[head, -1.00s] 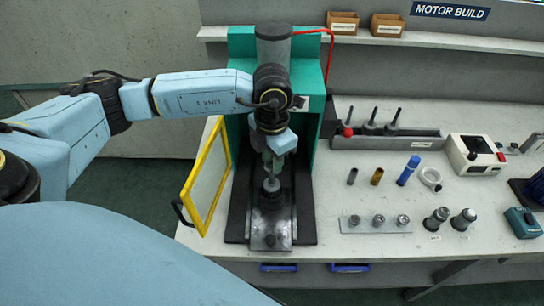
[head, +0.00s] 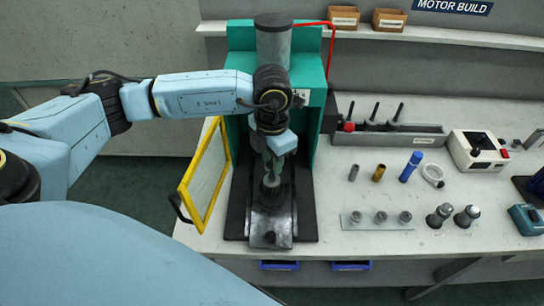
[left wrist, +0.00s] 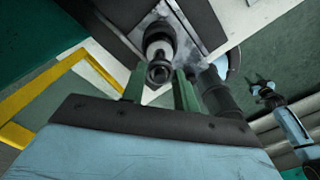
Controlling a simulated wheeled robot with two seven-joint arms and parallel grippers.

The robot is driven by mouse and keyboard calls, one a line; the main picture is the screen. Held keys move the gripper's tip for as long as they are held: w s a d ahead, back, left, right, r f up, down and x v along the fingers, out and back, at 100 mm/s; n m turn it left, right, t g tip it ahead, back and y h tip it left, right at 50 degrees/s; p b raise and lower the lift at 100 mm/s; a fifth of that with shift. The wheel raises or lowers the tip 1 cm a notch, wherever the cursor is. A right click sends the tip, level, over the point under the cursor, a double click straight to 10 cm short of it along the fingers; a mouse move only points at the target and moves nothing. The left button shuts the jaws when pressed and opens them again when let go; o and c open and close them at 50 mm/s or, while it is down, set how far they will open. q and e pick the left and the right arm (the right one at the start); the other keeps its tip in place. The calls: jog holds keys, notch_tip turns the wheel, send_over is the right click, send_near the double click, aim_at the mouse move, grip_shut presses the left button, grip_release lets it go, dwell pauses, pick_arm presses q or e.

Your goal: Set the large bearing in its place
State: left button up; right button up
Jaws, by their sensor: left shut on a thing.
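My left gripper (head: 273,170) points down inside the teal press (head: 240,62), over a metal post on the dark slide plate (head: 270,222). In the left wrist view its green fingers (left wrist: 160,76) are shut on a dark ring, seemingly the large bearing (left wrist: 158,73). The ring lines up with the top of the upright metal post (left wrist: 158,38). I cannot tell whether it is touching or seated. In the head view the fingers hide the ring. My right gripper (left wrist: 262,88) is small at the right of the left wrist view.
The yellow-framed guard door (head: 205,175) stands open on the left.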

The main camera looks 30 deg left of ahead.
pick_arm(q)
jog(key=shift+f+b, duration=0.9)
jog(key=shift+f, duration=0.15)
jog(key=shift+f, duration=0.15)
jog(key=o, duration=1.1)
jog(key=shift+r+p, duration=1.6)
jog(key=shift+r, duration=1.05)
jog(key=shift+f, duration=0.1)
